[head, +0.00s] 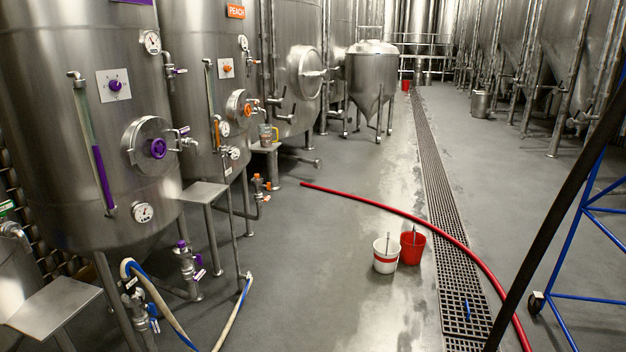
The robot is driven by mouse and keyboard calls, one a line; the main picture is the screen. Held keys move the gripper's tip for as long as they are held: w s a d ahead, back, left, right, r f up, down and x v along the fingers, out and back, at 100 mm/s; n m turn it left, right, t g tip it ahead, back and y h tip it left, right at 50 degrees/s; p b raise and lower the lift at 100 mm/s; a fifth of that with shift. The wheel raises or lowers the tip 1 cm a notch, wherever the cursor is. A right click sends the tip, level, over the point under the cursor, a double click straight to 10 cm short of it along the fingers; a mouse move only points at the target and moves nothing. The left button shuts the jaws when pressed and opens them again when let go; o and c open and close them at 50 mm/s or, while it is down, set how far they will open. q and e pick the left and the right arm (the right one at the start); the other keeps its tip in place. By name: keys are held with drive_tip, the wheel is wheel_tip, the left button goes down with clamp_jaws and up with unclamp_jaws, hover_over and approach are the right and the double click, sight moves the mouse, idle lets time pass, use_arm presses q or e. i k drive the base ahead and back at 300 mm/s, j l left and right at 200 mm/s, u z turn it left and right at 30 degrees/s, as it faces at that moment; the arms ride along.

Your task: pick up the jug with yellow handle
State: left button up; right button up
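The jug with the yellow handle (265,135) is small and far off in the head view, left of the middle. It looks clear or grey, with the yellow handle on its right side. It stands upright on a small metal side table (266,148) beside the second and third tanks. What is in it is too small to tell. Neither of my grippers is in view.
Steel tanks (80,120) line the left. A bare metal stand (205,192) and hoses (245,295) are nearer. A red hose (380,207) crosses the floor near a white bucket (386,262) and a red bucket (412,250). A blue frame (580,230) stands right. Mid-floor is open.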

sight(265, 130)
drive_tip(key=i+z, duration=0.1)
drive_tip(key=i, duration=1.05)
drive_tip(key=i+j+z, duration=0.1)
drive_tip(key=i, duration=1.05)
drive_tip(key=i+j+u, duration=0.2)
drive_tip(key=i, duration=0.3)
drive_tip(key=i+l+u, duration=0.2)
drive_tip(key=i, duration=0.3)
drive_tip(key=i+u, duration=0.2)
drive_tip(key=i, duration=0.3)
drive_tip(key=i+l+u, duration=0.2)
drive_tip(key=i, duration=0.3)
drive_tip(key=i+l+u, duration=0.2)
drive_tip(key=i, duration=0.3)
drive_tip(key=i+l+u, duration=0.1)
drive_tip(key=i+u, duration=0.15)
drive_tip(key=i, duration=0.25)
drive_tip(key=i+l+u, duration=0.25)
drive_tip(key=i, duration=0.25)
